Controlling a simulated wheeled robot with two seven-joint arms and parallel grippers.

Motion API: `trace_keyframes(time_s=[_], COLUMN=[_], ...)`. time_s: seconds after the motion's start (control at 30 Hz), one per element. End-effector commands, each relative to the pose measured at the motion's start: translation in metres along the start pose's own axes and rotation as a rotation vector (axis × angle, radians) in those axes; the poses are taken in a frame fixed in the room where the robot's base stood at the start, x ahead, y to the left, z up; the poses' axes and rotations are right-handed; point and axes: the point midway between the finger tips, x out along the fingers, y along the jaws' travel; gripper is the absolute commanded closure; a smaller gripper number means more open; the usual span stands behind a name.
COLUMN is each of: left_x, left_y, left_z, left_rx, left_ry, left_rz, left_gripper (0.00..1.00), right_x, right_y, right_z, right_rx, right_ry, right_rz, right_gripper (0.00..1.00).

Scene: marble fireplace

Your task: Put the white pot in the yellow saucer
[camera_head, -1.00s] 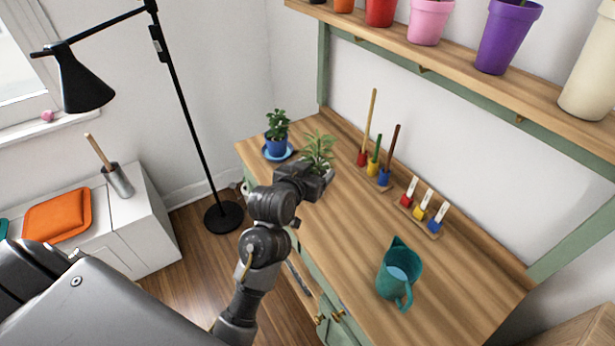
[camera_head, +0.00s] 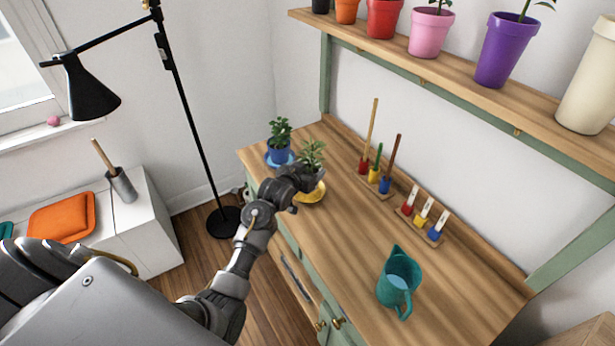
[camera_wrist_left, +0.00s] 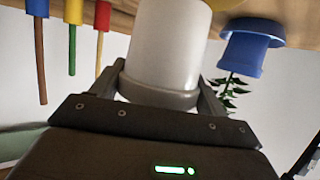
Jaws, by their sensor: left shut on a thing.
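My left gripper (camera_head: 309,180) is shut on the white pot (camera_wrist_left: 168,45), which fills the middle of the wrist view between the two fingers. The pot's green plant (camera_head: 312,153) rises above the gripper in the head view, where the gripper mostly hides the pot itself. The yellow saucer (camera_head: 314,194) shows under and beside the gripper on the table. A sliver of yellow also shows beside the pot at the top edge of the wrist view. I cannot tell whether the pot touches the saucer. My right gripper is not in view.
A blue pot (camera_head: 279,153) with a plant stands on a blue saucer just left of the held plant. Brush holders (camera_head: 376,180) stand to the right, and a teal pitcher (camera_head: 399,280) is nearer. A shelf of pots (camera_head: 450,62) hangs above. The middle tabletop is clear.

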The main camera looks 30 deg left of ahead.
Motion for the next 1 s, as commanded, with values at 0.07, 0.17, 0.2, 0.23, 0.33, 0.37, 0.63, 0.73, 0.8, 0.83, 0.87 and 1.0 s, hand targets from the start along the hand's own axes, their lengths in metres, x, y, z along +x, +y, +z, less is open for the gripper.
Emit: trace_keyframes(time_s=[0.07, 0.17, 0.2, 0.23, 0.33, 0.37, 0.63, 0.73, 0.8, 0.83, 0.87, 1.0], left_x=[0.001, 0.004, 0.008, 0.009, 0.013, 0.015, 0.018, 0.018, 0.018, 0.019, 0.019, 0.018], left_y=[0.0, -0.002, -0.003, -0.003, -0.003, -0.003, -0.003, -0.003, -0.003, -0.003, -0.003, -0.003], left_z=[-0.001, 0.001, 0.004, 0.007, 0.021, 0.024, 0.032, 0.033, 0.035, 0.036, 0.037, 0.036], left_rx=[0.0, 0.0, 0.0, -0.001, -0.001, -0.001, 0.001, 0.001, 0.001, 0.001, 0.001, 0.001], left_ry=[0.003, 0.003, 0.002, 0.0, -0.001, 0.0, 0.004, 0.004, 0.003, 0.003, 0.0, 0.0], left_rz=[0.0, 0.0, 0.0, 0.001, 0.001, 0.001, 0.0, 0.0, 0.0, 0.0, 0.0, 0.0], left_gripper=[0.6, 0.6, 0.6, 0.6, 0.6, 0.6, 0.6, 0.6, 0.6, 0.6, 0.24, 0.06], right_x=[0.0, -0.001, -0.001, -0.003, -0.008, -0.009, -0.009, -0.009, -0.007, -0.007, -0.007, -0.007], right_y=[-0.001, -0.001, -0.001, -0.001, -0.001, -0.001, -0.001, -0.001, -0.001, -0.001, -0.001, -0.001], right_z=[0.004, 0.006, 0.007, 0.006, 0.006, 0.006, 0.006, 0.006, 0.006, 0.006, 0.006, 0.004], right_rx=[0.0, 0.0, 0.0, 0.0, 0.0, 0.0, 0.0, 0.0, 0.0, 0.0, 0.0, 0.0], right_ry=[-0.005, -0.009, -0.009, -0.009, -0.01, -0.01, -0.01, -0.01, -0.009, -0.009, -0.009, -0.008], right_rz=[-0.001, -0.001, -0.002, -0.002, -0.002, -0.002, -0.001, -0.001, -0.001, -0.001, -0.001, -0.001], right_gripper=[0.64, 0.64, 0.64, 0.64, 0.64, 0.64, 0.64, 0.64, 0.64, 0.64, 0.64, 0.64])
